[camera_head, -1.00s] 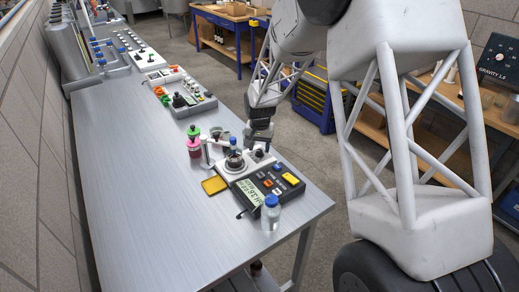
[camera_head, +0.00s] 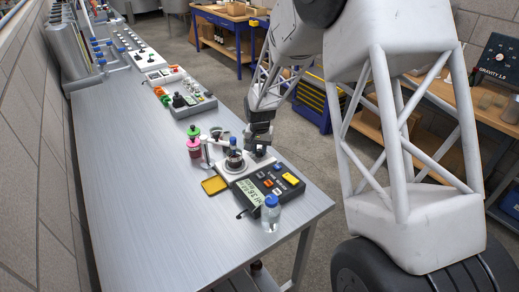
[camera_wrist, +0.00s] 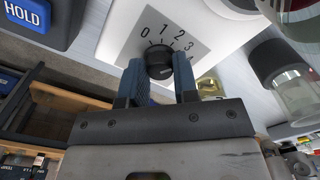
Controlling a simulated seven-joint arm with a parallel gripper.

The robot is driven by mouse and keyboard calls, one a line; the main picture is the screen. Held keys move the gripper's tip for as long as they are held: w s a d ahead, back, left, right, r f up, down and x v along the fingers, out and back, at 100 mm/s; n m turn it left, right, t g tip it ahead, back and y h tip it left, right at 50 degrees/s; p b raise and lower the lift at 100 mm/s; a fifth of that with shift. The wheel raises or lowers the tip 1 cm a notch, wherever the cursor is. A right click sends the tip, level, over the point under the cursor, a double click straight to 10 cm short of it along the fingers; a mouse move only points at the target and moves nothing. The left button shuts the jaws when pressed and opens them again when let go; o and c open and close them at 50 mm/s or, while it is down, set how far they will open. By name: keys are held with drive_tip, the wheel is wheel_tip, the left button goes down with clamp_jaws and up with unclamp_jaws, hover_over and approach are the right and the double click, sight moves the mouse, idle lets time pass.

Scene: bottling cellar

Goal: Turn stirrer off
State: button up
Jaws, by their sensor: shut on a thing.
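The stirrer is a white-topped unit (camera_head: 226,170) near the front of the steel bench, with a round vessel on it. Its black knob (camera_wrist: 158,62) sits on a grey dial panel (camera_wrist: 182,42) printed with 0, 1, 2, 3 and further marks. Which mark the knob points to cannot be made out. My gripper (camera_wrist: 160,80) is shut on the knob, one blue-grey finger on each side. In the head view my gripper (camera_head: 257,149) is down at the stirrer's right end and hides the knob.
A dark meter (camera_head: 265,185) with a display and coloured buttons stands directly in front. A blue-capped bottle (camera_head: 271,216) stands by it near the bench edge. A pink bottle with a green cap (camera_head: 193,147) and a yellow tray (camera_head: 214,185) are to the left. The bench's left side is clear.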

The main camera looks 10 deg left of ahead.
drive_tip(key=shift+n, duration=0.5)
drive_tip(key=n, duration=0.3)
drive_tip(key=shift+n, duration=0.3)
drive_tip(key=n, duration=1.3)
drive_tip(key=shift+n, duration=0.3)
drive_tip(key=o, duration=0.9)
